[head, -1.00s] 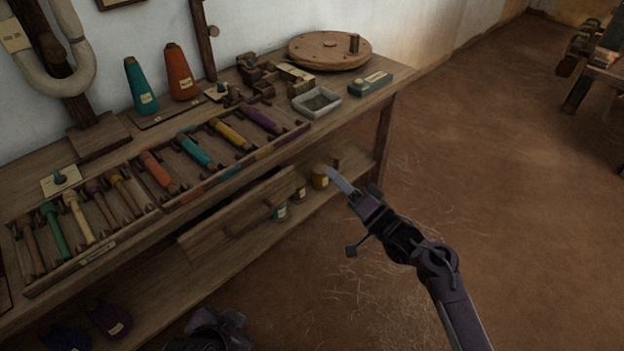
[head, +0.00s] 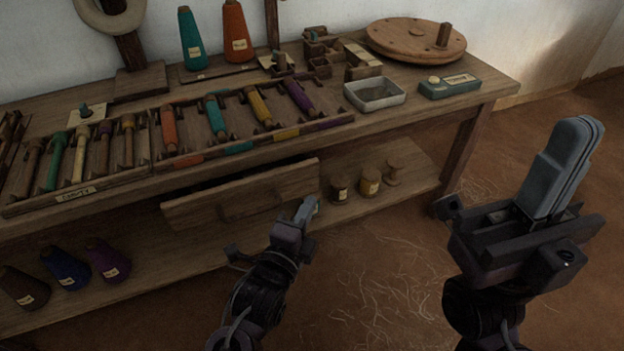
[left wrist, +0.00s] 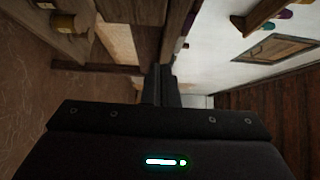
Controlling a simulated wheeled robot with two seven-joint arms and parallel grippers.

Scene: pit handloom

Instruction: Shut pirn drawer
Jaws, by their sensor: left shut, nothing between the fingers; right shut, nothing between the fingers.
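The pirn drawer (head: 240,196) hangs under the bench top in the head view. It is pulled out, with its wooden front standing forward of the bench and a dark gap above it. My left gripper (head: 307,210) is shut and empty, close to the right end of the drawer front; I cannot tell whether it touches. Its shut fingers (left wrist: 160,85) show in the left wrist view, pointing toward woodwork. My right gripper (head: 567,165) is shut and empty, raised at the right, well apart from the drawer.
The bench top (head: 420,112) carries racks of coloured pirns, cones, a grey tray (head: 374,94) and a round wooden disc (head: 415,42). The lower shelf (head: 180,262) holds dark cones at left and small jars (head: 369,182) right of the drawer. Open floor lies in front.

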